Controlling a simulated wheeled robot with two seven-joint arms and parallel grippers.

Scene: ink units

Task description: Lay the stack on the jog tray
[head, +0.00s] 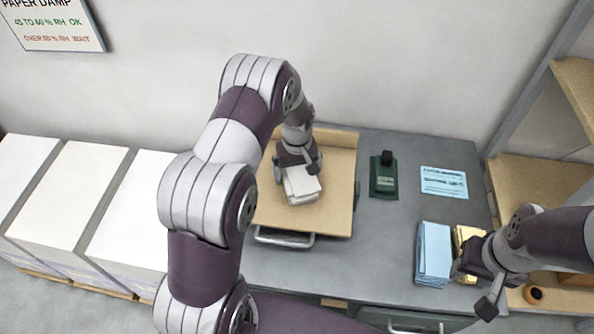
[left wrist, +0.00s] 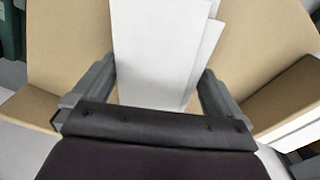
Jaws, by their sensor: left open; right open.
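A small stack of white paper (head: 301,187) lies on the tan jog tray (head: 328,215) on the grey bench, its sheets slightly uneven. My left gripper (head: 298,175) is at the back end of the stack, its fingers on either side of it. In the left wrist view the white stack (left wrist: 160,50) lies between the two open fingers (left wrist: 160,85), with gaps on both sides. My right gripper (head: 470,285) is open over the bench's front right, beside a yellow stack (head: 466,238) and a blue stack (head: 434,252). The right fingertips are partly hard to make out.
A dark green device (head: 384,176) and a light blue printed sheet (head: 444,182) lie right of the tray. Tall white paper piles (head: 70,195) stand on pallets at the left. A wooden shelf rack (head: 530,180) borders the right. The bench middle is clear.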

